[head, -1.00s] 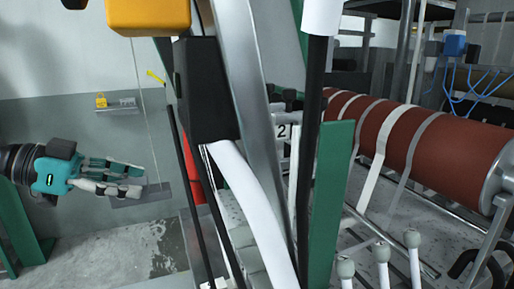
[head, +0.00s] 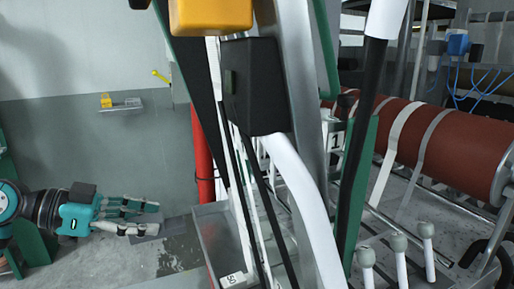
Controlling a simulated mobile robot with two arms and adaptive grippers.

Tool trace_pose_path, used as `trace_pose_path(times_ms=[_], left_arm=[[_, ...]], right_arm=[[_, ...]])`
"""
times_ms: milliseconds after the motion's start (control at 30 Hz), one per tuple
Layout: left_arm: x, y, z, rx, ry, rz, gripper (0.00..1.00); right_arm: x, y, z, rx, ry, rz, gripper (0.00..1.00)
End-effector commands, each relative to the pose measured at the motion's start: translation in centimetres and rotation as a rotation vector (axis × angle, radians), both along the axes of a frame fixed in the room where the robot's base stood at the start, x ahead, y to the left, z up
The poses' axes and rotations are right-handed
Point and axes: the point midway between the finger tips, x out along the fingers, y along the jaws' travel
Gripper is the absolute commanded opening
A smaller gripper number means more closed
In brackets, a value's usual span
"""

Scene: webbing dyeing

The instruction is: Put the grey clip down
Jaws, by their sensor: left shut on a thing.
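My left gripper (head: 156,217) reaches in from the left at the lower left, in front of the grey wall and above the floor. My right gripper is not in view.
A small wall shelf (head: 121,109) holds a yellow item (head: 106,100). A black box (head: 253,85) and white webbing (head: 308,197) on the machine frame block the middle. A reddish-brown roller (head: 455,148) lies at right. Wet floor (head: 180,255) lies below the gripper.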

Motion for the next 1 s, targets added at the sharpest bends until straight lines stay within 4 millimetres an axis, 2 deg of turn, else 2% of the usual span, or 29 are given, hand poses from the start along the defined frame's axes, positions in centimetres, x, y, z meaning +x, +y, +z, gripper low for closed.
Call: trace_pose_path(times_ms=[267,400,600,800,1000], left_arm=[[-1.7,-1.6,-8.1,-0.022,0.009,0.036,0.02],[-3.6,-2.0,-12.6,-0.027,0.006,0.084,0.02],[-6.4,-1.7,-17.3,-0.014,0.003,0.162,0.02],[-8.1,-1.3,-19.5,0.006,0.0,0.211,0.02],[-8.4,-1.2,-19.8,0.006,-0.004,0.224,0.02]], right_arm=[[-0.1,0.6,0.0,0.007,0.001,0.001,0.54],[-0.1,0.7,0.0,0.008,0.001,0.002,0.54],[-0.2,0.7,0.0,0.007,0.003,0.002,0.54],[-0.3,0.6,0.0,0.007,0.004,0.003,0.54],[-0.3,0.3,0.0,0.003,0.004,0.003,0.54]])
